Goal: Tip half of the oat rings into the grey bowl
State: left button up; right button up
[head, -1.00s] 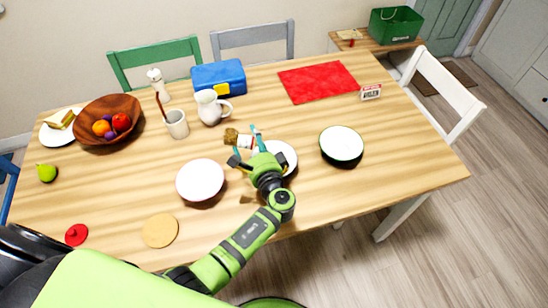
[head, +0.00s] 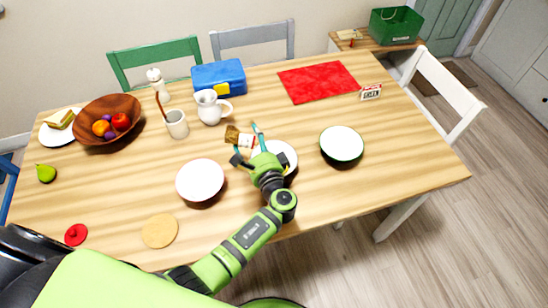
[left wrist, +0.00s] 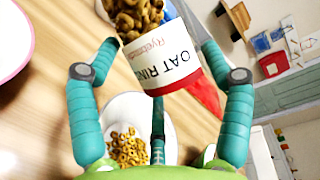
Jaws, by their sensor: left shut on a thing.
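My left gripper (head: 247,143) is shut on the oat rings container (left wrist: 168,58), a white tub with red trim and "OAT RINGS" lettering. The container lies strongly tilted, its mouth toward the upper left in the head view. Oat rings (left wrist: 136,16) show at its mouth in the left wrist view. A pale bowl (left wrist: 122,107) sits below the gripper with a heap of oat rings (left wrist: 126,148) in it. In the head view this bowl (head: 288,153) is partly hidden by the gripper. Its outer colour is hard to tell. My right gripper is not in view.
A white-inside bowl (head: 200,178) stands to the left of the gripper and a dark-sided bowl (head: 342,143) to the right. A jug (head: 209,108), mug (head: 177,125) and blue box (head: 219,76) stand behind. A red mat (head: 318,81) lies at the back right.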

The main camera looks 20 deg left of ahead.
pick_arm(q)
jog(key=shift+w+d+r+m+t+y+b, duration=0.1)
jog(key=shift+d+r+m+t+y+b, duration=0.15)
jog(key=shift+r+m, duration=0.35)
jog(key=shift+w+d+r+m+t+y+b, duration=0.15)
jog(key=shift+d+r+m+y+b, duration=0.15)
jog(key=shift+m, duration=0.6)
dwell(3.7)
jog(key=shift+s, duration=0.1)
